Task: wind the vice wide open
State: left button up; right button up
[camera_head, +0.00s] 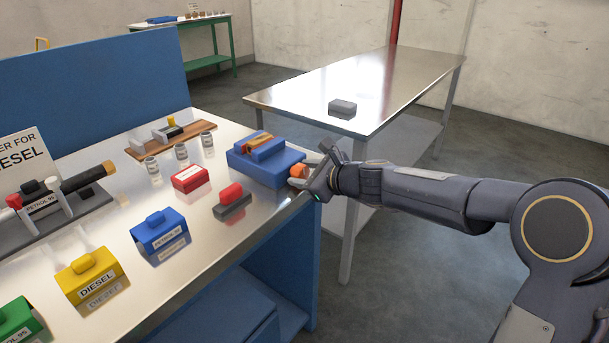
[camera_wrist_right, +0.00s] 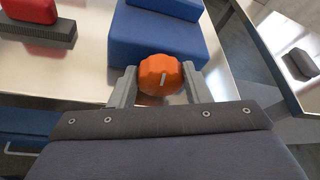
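The blue vice (camera_head: 265,163) stands at the right end of the metal-topped bench, with a brown-orange piece (camera_head: 257,140) at its top between blue parts. Its orange knob (camera_head: 298,171) faces the bench's right edge. The knob shows large in the wrist view (camera_wrist_right: 161,74), with a small pale pin mark on its face. My right gripper (camera_head: 312,172) is at the knob, its two grey fingers on either side of it. Whether both fingers press on the knob is hard to tell. The vice's jaw gap is not clear from here. My left gripper is not in view.
A red box (camera_head: 190,178), a red-handled brush-like block (camera_head: 232,202) and several small jars (camera_head: 207,139) stand near the vice. Blue, yellow and green labelled covers line the bench's front. A second steel table (camera_head: 390,80) with a grey block (camera_head: 342,108) stands beyond my right arm.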

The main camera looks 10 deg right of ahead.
jog(key=o, duration=0.4)
jog(key=v, duration=0.7)
jog(key=shift+s+d+r+p, duration=0.1)
jog(key=shift+s+d+p, duration=0.1)
jog(key=shift+s+p, duration=0.2)
